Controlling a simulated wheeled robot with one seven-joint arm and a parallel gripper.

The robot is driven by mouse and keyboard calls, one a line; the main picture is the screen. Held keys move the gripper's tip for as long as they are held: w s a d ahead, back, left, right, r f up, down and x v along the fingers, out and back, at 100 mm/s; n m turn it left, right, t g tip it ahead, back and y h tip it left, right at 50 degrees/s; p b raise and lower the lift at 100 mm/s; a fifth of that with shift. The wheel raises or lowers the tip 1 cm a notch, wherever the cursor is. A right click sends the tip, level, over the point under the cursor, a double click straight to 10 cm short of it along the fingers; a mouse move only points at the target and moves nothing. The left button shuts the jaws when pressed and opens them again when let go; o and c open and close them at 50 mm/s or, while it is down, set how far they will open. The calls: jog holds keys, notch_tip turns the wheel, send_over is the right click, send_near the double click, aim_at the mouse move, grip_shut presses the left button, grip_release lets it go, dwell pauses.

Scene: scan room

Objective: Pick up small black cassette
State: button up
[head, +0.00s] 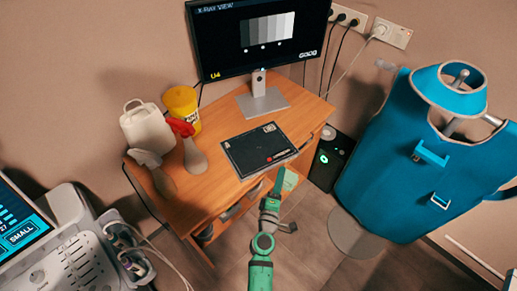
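The small black cassette (256,150), a flat dark square panel with small markings and a red mark, lies on the wooden desk (232,103) in front of the monitor. My green arm reaches up from the bottom of the head view. My gripper (284,182) is near the desk's front edge, below and to the right of the cassette, and appears apart from it. Its fingers are too small to make out, so I cannot tell whether they are open or shut. No object shows clearly in it.
A monitor (262,36) stands at the back of the desk. A white jug (147,128), yellow tub (182,103) and spray bottle (193,155) stand on its left. A black computer tower (328,160) and blue apron (405,150) are at right. A console (75,265) is at lower left.

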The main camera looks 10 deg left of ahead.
aim_at(287, 157)
jog(key=w, duration=0.3)
jog(key=shift+w+d, duration=0.25)
jog(key=shift+w, duration=0.15)
jog(key=shift+w+d+f, duration=0.1)
jog(key=shift+w+d, duration=0.1)
jog(key=shift+w, duration=0.8)
jog(key=shift+w+d+f, duration=0.1)
jog(key=shift+w+d, duration=0.1)
jog(key=shift+w, duration=0.85)
jog(key=shift+w+d+f, duration=0.1)
jog(key=shift+w+d, duration=0.1)
jog(key=shift+w, duration=0.8)
jog(key=shift+r, duration=0.15)
grip_shut()
